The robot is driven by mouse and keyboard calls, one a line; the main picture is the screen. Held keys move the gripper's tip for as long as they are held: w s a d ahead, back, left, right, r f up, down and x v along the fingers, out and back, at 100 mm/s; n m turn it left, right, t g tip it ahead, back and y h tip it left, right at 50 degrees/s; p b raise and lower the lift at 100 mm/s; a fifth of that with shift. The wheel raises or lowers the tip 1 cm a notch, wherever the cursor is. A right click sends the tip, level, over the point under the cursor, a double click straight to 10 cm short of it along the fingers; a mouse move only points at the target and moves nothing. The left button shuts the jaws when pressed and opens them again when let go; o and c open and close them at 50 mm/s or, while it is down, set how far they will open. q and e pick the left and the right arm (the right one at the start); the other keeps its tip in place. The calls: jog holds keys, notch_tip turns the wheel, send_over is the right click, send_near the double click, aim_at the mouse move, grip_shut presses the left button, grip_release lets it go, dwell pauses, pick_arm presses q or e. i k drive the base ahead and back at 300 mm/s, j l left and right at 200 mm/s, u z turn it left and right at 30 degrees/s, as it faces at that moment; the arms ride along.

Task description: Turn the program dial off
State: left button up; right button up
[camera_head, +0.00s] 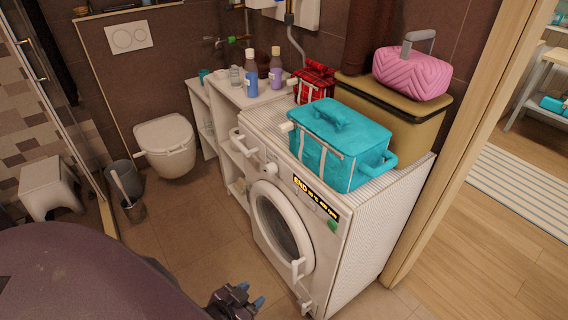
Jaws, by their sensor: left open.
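A white washing machine (340,250) stands right of centre, its front facing the lower left. A small round white knob (271,169), which looks like the program dial, sits on its upper front panel; its pointer setting is too small to read. A black display (315,197) with yellow text that starts with "END" is right of the knob, and a green button (332,226) is beside it. My left gripper (251,294) is open and empty at the bottom, low in front of the machine and well away from the knob. My right gripper is out of view.
The round door (283,226) appears closed, with a white handle. A teal bag (337,142), a tan box (402,110) and a pink case (412,72) sit on top. A shelf (228,100) with bottles stands left. Floor before the machine is clear.

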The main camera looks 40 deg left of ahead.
aim_at(271, 169)
jog(key=j+z, duration=0.35)
jog(key=j, duration=0.5)
jog(key=j+z, duration=0.15)
jog(key=j, duration=0.7)
jog(key=j+z, duration=0.2)
jog(key=j, duration=0.65)
jog(key=k+j, duration=0.1)
jog(key=j, duration=1.05)
jog(key=k+j, duration=0.15)
jog(key=j, duration=1.05)
jog(key=k+j, duration=0.15)
jog(key=j, duration=0.4)
